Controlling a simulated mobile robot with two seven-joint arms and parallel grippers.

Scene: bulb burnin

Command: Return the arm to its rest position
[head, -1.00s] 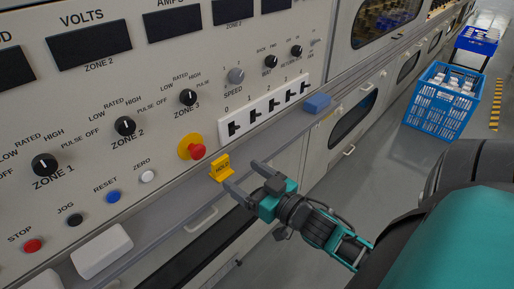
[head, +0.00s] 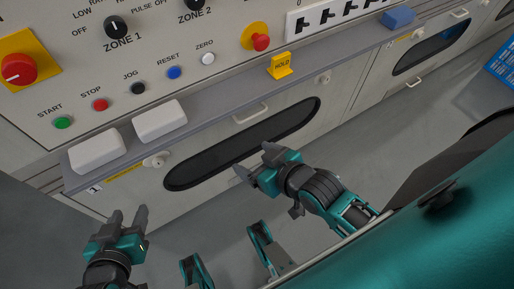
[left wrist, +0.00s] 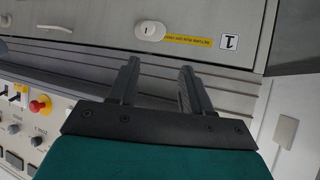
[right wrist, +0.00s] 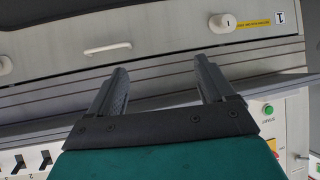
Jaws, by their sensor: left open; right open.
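My left gripper (head: 127,226) is at the lower left of the head view, over the floor in front of the machine. It is open and empty; its jaws (left wrist: 160,82) frame a bit of the cabinet front in the left wrist view. My right gripper (head: 253,162) is right of centre in the head view, in front of a cabinet door with a dark oval window (head: 240,146). It is open, with nothing between its fingers (right wrist: 158,82) in the right wrist view.
The grey ledge (head: 228,93) bears two white blocks (head: 97,152) (head: 160,121), a yellow HOLD sign (head: 281,66) and a blue block (head: 398,17). The panel above has buttons and knobs. A blue crate (head: 502,66) stands at the far right. Grey floor lies in front.

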